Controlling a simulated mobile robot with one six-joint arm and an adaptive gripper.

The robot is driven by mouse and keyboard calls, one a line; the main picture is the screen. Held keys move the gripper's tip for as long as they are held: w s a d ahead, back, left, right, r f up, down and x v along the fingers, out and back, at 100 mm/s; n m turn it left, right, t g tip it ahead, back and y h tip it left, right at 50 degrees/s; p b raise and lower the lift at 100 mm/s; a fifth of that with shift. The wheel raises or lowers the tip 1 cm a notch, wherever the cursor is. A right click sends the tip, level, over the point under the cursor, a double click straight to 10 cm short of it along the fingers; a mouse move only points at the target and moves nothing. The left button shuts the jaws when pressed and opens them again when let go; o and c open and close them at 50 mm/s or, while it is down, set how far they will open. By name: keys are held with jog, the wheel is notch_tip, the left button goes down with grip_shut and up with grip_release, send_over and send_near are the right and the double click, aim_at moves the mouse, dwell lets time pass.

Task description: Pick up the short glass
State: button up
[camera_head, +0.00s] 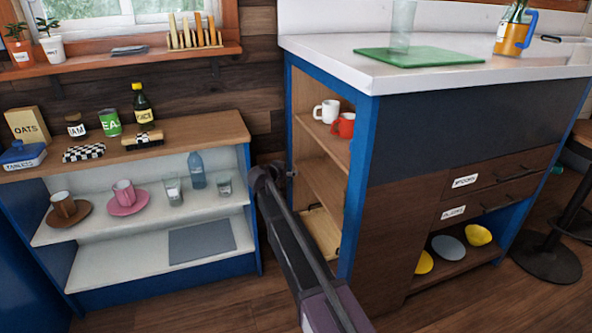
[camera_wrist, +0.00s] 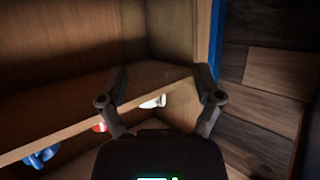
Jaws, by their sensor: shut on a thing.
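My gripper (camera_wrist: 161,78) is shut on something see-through. Its fingers stand apart around a faint clear shape that looks like a glass; its height and outline are hard to make out. In the head view my gripper (camera_head: 268,174) is at the left edge of the blue-framed cabinet, and the held thing cannot be made out. A tall clear glass (camera_head: 402,28) stands on the green board on the counter.
The open cabinet (camera_head: 358,180) holds a white mug (camera_head: 326,111) and a red mug (camera_head: 343,125). A blue bottle (camera_head: 197,170), a pink cup (camera_head: 124,193) and a brown cup (camera_head: 63,204) share the left shelf. A grey mat (camera_head: 202,242) lies below.

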jog(key=shift+s+a, duration=0.1)
jog(key=shift+a, duration=0.25)
jog(key=shift+r, duration=0.1)
dwell(0.4)
